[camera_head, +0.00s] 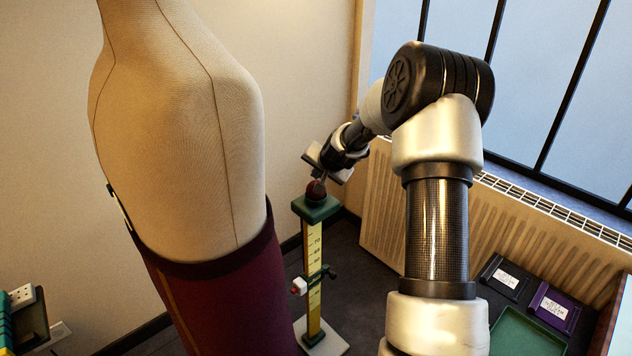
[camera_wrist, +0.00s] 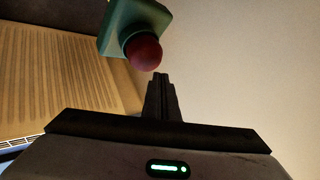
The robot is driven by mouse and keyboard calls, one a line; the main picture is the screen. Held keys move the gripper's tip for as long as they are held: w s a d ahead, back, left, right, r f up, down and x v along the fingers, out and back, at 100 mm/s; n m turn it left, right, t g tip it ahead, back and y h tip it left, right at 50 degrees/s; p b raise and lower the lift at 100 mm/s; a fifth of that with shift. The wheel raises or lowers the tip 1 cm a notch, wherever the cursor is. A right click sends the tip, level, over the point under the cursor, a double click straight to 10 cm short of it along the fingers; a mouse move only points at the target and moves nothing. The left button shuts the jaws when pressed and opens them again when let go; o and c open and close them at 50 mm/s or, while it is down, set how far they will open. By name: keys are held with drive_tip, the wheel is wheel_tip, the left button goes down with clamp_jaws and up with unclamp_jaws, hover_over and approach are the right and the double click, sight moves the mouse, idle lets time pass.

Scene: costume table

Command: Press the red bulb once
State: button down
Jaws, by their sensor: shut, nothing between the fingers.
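The red bulb (camera_head: 316,189) sits on a green block at the top of a yellow measuring post (camera_head: 314,262). In the wrist view the bulb (camera_wrist: 143,52) sticks out from the green block (camera_wrist: 121,22). My gripper (camera_wrist: 161,78) is shut and empty, its fingertips right by the bulb. In the head view my gripper (camera_head: 321,178) is at the bulb's upper side and partly covers it. I cannot tell whether the fingertips touch the bulb.
A dress form (camera_head: 185,110) with a maroon skirt (camera_head: 225,300) stands close left of the post. A ribbed radiator (camera_head: 395,215) is behind and right. A green tray (camera_head: 525,335) and two small labelled boxes, one black (camera_head: 505,279) and one purple (camera_head: 554,307), lie at lower right.

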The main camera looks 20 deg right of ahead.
drive_tip(key=shift+r+p, duration=1.3)
drive_tip(key=shift+r, duration=1.25)
